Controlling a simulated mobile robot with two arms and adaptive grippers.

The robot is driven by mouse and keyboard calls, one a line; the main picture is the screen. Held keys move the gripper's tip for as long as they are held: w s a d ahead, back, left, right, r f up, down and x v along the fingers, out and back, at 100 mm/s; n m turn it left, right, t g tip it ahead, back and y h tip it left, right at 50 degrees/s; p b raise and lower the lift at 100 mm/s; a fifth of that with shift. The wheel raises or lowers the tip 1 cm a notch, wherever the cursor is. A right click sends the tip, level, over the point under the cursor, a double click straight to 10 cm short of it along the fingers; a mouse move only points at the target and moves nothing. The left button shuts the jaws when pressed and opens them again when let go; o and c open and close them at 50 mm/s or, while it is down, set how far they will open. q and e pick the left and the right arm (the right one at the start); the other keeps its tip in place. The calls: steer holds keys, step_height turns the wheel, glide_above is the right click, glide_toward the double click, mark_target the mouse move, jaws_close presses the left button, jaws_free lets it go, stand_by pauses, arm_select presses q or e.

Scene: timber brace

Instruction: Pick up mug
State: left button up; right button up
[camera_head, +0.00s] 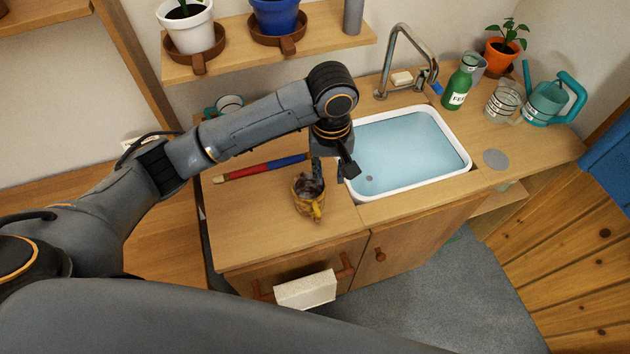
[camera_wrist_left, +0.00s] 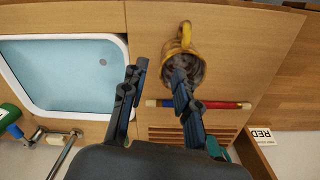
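The mug (camera_head: 316,210) is yellow-brown with a dark greyish inside and stands upright on the wooden counter, left of the sink. Its handle points toward the counter's front edge. In the left wrist view the mug (camera_wrist_left: 198,72) is at top centre, handle up. My left gripper (camera_head: 333,170) points down beside the mug, on its sink side. My right gripper is not in view.
A red and blue stick (camera_head: 262,167) lies behind the mug. The white-rimmed sink (camera_head: 410,145) is to the right, with a faucet (camera_head: 388,62). A green bottle (camera_head: 458,85) and a teal watering can (camera_head: 545,103) stand farther right. The counter left of the mug is clear.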

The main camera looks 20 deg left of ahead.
mark_target(324, 189)
arm_select(q)
steer(key=f, duration=0.4)
steer(key=a+f, duration=0.1)
steer(key=f, duration=0.1)
steer(key=shift+w+f, duration=0.25)
steer(key=shift+w+a+f+p, duration=0.15)
steer(key=shift+f+p, duration=0.35)
steer(key=shift+f, duration=0.4)
step_height(324, 189, down, 4)
steer(key=shift+w+f, duration=0.1)
steer(key=shift+w, duration=0.05)
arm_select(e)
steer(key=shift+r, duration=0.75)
arm_select(q)
steer(key=shift+c, duration=0.4)
jaws_close()
